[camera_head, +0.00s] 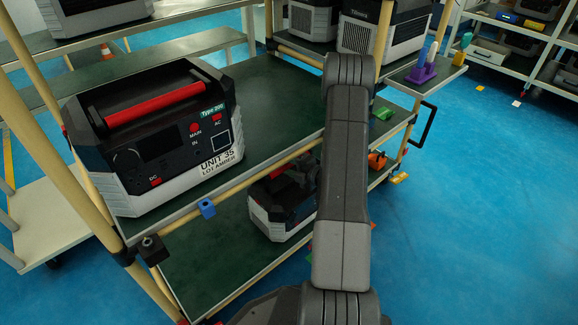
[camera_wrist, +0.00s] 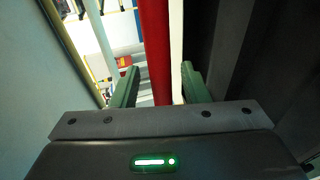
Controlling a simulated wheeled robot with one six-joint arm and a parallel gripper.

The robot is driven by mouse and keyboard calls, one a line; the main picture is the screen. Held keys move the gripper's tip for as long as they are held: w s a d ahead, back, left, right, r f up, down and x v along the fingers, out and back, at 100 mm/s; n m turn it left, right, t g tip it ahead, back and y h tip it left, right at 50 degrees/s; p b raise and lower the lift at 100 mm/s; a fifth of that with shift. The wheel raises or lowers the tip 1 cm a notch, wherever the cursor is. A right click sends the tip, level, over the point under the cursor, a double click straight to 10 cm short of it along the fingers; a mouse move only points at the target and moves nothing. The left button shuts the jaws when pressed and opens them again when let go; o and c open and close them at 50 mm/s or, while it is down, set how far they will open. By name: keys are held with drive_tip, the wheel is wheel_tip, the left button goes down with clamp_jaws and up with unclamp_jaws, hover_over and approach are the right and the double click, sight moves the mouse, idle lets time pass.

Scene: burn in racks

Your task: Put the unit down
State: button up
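A dark and white unit (camera_head: 276,222) with red parts is on the green lower shelf of the near rack, partly hidden by my arm. My gripper (camera_head: 292,178) is low over this unit, mostly hidden behind the arm and dark against it. In the wrist view my gripper's two green fingers (camera_wrist: 159,84) stand on either side of a red handle (camera_wrist: 155,45). Narrow gaps show between the fingers and the handle, so they look open around it. Another unit, marked UNIT 35 and Type 200 (camera_head: 160,135), sits upright on the upper shelf, with a red handle.
The upper green shelf (camera_head: 270,95) is bare right of UNIT 35. A side ledge holds a purple holder (camera_head: 422,72). A rack post (camera_head: 60,150) stands at left; another rack (camera_head: 525,40) is at far right.

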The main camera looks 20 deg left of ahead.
drive_tip(key=p+v, duration=0.3)
drive_tip(key=v, duration=0.9)
drive_tip(key=b+x, duration=0.3)
drive_tip(key=x, duration=0.9)
idle(0.4)
